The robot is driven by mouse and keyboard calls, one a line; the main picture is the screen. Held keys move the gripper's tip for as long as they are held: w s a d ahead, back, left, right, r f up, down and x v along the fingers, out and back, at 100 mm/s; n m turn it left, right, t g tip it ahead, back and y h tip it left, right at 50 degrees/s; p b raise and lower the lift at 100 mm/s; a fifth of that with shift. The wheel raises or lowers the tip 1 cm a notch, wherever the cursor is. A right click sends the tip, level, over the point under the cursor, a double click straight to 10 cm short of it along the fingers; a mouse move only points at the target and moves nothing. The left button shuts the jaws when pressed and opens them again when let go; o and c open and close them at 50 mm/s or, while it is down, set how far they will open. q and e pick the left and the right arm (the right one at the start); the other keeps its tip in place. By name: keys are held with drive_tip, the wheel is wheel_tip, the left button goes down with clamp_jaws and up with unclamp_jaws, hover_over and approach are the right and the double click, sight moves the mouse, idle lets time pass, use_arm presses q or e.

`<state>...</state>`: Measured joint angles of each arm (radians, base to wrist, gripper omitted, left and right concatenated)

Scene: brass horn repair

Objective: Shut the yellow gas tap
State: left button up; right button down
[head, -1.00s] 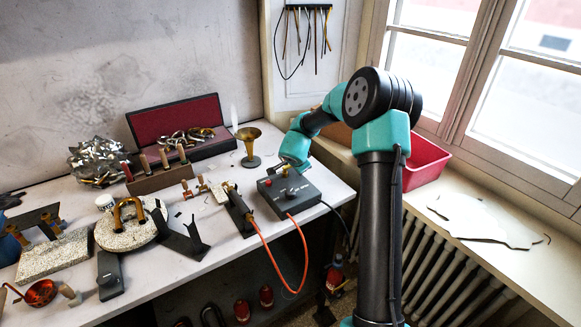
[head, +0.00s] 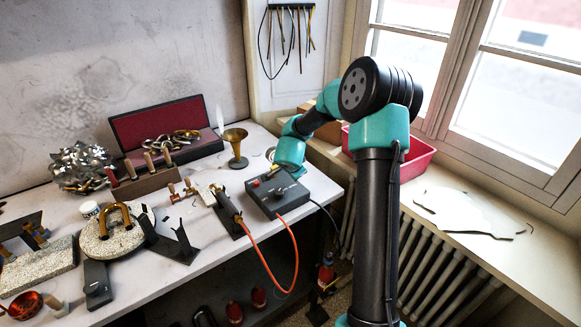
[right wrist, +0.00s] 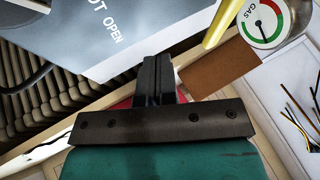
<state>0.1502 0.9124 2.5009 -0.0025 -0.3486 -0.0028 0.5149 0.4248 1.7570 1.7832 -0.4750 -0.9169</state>
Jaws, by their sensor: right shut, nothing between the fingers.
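In the right wrist view a yellow bar (right wrist: 222,22), which looks like part of the gas tap, comes in at the top edge, cut off by the frame. Beside it is a round gauge marked GAS (right wrist: 263,22) with a red and green scale. A grey panel (right wrist: 110,35) carries partly cut-off lettering that ends in OPEN. My right gripper (right wrist: 156,65) is shut and empty, its fingertips apart from the yellow bar. In the head view the wrist is at the back right of a dark box (head: 283,195); its fingers are hard to make out.
An orange hose (head: 265,265) hangs from the box over the bench edge. A red bin (head: 415,155) sits by the window. Tools and horn parts crowd the bench to the left.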

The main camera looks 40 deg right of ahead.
drive_tip(key=v, duration=0.9)
drive_tip(key=shift+r, duration=0.35)
drive_tip(key=shift+s, duration=0.1)
